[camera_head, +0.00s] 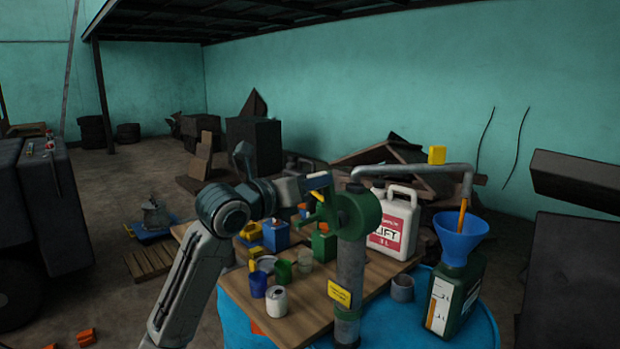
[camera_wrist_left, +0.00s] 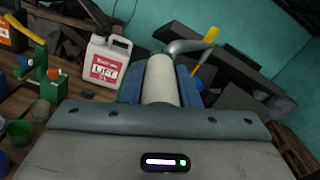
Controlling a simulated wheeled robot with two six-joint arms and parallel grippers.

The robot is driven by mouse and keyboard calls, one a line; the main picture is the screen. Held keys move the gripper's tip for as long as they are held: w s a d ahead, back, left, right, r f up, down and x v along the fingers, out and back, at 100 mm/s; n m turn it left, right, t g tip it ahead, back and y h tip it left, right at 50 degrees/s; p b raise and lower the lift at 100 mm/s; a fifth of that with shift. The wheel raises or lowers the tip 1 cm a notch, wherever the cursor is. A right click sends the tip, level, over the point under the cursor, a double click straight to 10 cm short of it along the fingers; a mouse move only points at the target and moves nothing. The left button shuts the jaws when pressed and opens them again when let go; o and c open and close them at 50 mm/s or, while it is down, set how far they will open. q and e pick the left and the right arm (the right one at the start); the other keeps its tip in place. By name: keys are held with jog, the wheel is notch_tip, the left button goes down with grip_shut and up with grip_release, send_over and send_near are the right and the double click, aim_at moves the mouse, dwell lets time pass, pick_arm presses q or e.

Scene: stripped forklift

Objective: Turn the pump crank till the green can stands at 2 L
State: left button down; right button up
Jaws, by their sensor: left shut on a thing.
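The pump (camera_head: 350,262) is a grey column with a green head, and its grey spout pipe (camera_head: 415,169) reaches right. The green can (camera_head: 470,290) stands under the spout with a blue funnel (camera_head: 461,239) in its mouth. An orange streak (camera_head: 462,214) shows between spout and funnel. A pale scale strip on the can's front is too small to read. My left gripper (camera_head: 318,183) is at the pump's crank, shut on its handle. In the left wrist view the cream crank handle (camera_wrist_left: 160,80) sits between the blue fingers. My right gripper is out of view.
A white "LIFT" jug (camera_head: 395,222) stands behind the pump. Several cups and small cans, among them a white can (camera_head: 277,300), crowd the wooden board (camera_head: 240,293) at left. The can stands on a blue drum (camera_head: 400,325). A grey cup (camera_head: 402,288) is beside it.

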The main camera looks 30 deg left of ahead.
pick_arm(q)
jog(key=shift+d+f, duration=0.1)
jog(key=shift+d, duration=0.05)
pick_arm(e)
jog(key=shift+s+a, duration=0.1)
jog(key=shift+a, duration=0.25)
pick_arm(q)
jog(key=c, duration=1.1)
grip_release()
jog(key=shift+d, duration=0.1)
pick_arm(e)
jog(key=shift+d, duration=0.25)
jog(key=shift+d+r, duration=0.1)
pick_arm(q)
jog(key=shift+s, duration=0.15)
